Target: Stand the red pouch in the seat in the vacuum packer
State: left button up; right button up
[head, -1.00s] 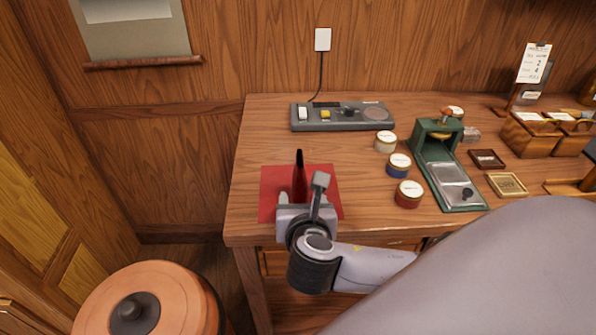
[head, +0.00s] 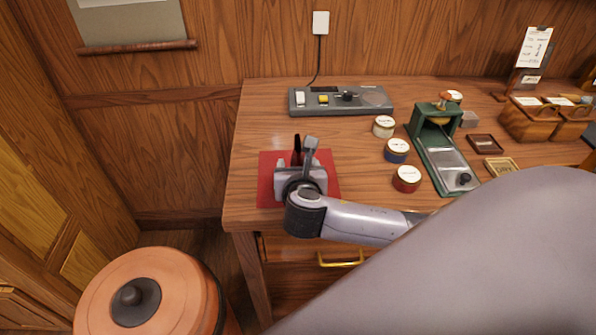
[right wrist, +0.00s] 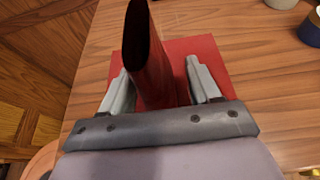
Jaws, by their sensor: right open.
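The red pouch (head: 296,152) stands upright on a red mat (head: 267,186) at the table's left front; its dark open mouth shows in the right wrist view, where the pouch (right wrist: 158,82) rises between my fingers. My right gripper (right wrist: 160,78) is open, with one finger on each side of the pouch and a visible gap at the right finger. In the head view my right gripper (head: 299,170) hides the pouch's lower part. A low grey device (head: 372,107) with switches and a cord, apparently the vacuum packer, lies at the back. My left gripper is out of view.
White, blue and red round tins (head: 397,150) stand right of the mat. A green press-like device (head: 437,150) is further right, with small trays and wooden baskets (head: 533,125) beyond. The table between mat and grey device is clear.

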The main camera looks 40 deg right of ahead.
jog(key=c, duration=1)
jog(key=shift+c, duration=0.2)
jog(key=shift+r, duration=0.1)
notch_tip(320, 180, up, 20)
jog(key=s+a+f+n+t+y, duration=0.1)
jog(key=s+a+f+n+y, duration=0.2)
jog(key=f, duration=0.4)
jog(key=s+a+f+n+t+y, duration=0.1)
jog(key=s+a+f+n+y, duration=0.2)
jog(key=f, duration=0.4)
jog(key=a+y, duration=0.1)
jog(key=a, duration=0.1)
jog(key=shift+s+a+f, duration=0.25)
jog(key=shift+a, duration=0.1)
